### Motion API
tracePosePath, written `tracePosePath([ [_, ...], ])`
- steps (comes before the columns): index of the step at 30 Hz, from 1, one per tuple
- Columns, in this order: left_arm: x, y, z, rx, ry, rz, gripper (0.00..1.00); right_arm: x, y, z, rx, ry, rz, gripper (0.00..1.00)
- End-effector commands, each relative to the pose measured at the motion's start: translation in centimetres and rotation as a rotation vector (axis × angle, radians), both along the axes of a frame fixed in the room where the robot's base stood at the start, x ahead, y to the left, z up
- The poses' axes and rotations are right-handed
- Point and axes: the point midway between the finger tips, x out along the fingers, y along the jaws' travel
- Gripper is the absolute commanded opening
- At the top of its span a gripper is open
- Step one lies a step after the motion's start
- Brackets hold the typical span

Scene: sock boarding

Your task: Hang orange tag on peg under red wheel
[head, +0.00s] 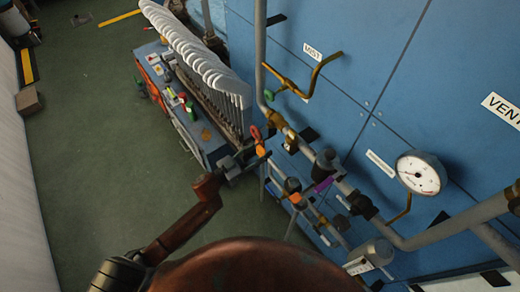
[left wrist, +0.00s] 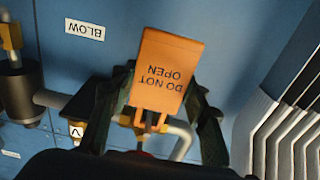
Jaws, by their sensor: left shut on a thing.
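My left gripper (head: 246,158) reaches in from the lower left in the head view and is beside the pipework, at the bench's near end. In the left wrist view its dark fingers (left wrist: 160,120) stand on both sides of an orange tag (left wrist: 165,70). The tag reads "DO NOT OPEN" upside down, and the gripper is shut on it. A small orange patch at the fingertips (head: 261,150) in the head view looks like this tag. Just above it is a red rounded part (head: 255,132), perhaps the red wheel. I cannot make out the peg under it.
A blue wall panel (head: 400,70) carries grey pipes, brass valves, black pegs and a round gauge (head: 420,174). A purple piece (head: 323,184) is by the lower pipe. A bench with a row of white sock boards (head: 195,50) stands left of the pipes. Green floor (head: 80,150) is open at left.

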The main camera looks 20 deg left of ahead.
Motion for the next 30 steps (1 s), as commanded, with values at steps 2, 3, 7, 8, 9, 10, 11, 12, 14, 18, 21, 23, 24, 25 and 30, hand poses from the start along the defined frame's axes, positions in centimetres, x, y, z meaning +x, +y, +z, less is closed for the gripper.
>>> tracePosePath([
  [2, 0.0, 0.0, 0.0, 0.000, 0.000, 0.000, 0.42, 0.0, 0.1, 0.0, 0.001, 0.000, 0.000, 0.00],
  [3, 0.0, 0.0, 0.0, 0.000, 0.000, 0.000, 0.45, 0.0, 0.1, 0.0, 0.001, 0.000, 0.000, 0.00],
  [7, 0.0, 0.0, 0.0, 0.000, 0.000, 0.000, 0.54, 0.0, 0.2, 0.0, 0.002, -0.001, -0.001, 0.00],
  [8, 0.0, 0.0, 0.0, 0.000, 0.000, 0.000, 0.56, 0.0, 0.2, 0.0, 0.002, -0.001, -0.001, 0.00],
  [9, 0.0, 0.0, 0.0, 0.000, 0.000, 0.000, 0.59, 0.0, 0.2, 0.0, 0.002, -0.001, -0.001, 0.00],
  [10, 0.0, 0.0, 0.0, 0.000, 0.000, 0.000, 0.61, 0.0, 0.3, 0.0, 0.003, -0.001, -0.001, 0.00],
  [11, 0.0, 0.0, 0.0, 0.000, 0.000, 0.000, 0.62, 0.0, 0.3, 0.0, 0.003, -0.001, -0.001, 0.00],
  [12, 0.0, 0.0, 0.0, 0.000, 0.000, 0.000, 0.62, 0.0, 0.3, 0.0, 0.003, -0.001, -0.001, 0.00],
  [14, 0.0, 0.0, 0.0, 0.000, 0.000, 0.000, 0.62, 0.0, 0.3, 0.0, 0.003, -0.001, -0.001, 0.00],
  [18, 0.0, 0.0, 0.0, 0.000, 0.000, 0.000, 0.62, 0.1, 0.1, 0.0, 0.001, -0.001, 0.000, 0.00],
  [21, -0.4, 0.3, -0.1, 0.001, 0.001, 0.001, 0.62, 0.1, 0.0, 0.0, 0.000, -0.001, 0.001, 0.00],
  [23, -0.9, 0.7, -0.2, 0.000, 0.002, 0.001, 0.62, 0.1, 0.0, 0.0, 0.000, -0.001, 0.001, 0.00],
  [24, -1.3, 1.1, -0.3, 0.001, 0.003, 0.002, 0.62, 0.1, 0.0, 0.0, 0.000, -0.001, 0.000, 0.00],
  [25, -1.7, 1.5, -0.3, 0.001, 0.003, 0.002, 0.62, 0.1, 0.0, 0.0, 0.000, -0.001, 0.000, 0.00],
  [30, -4.6, 3.6, -0.5, 0.002, 0.004, 0.002, 0.62, 0.1, 0.1, 0.0, 0.001, -0.001, 0.000, 0.00],
])
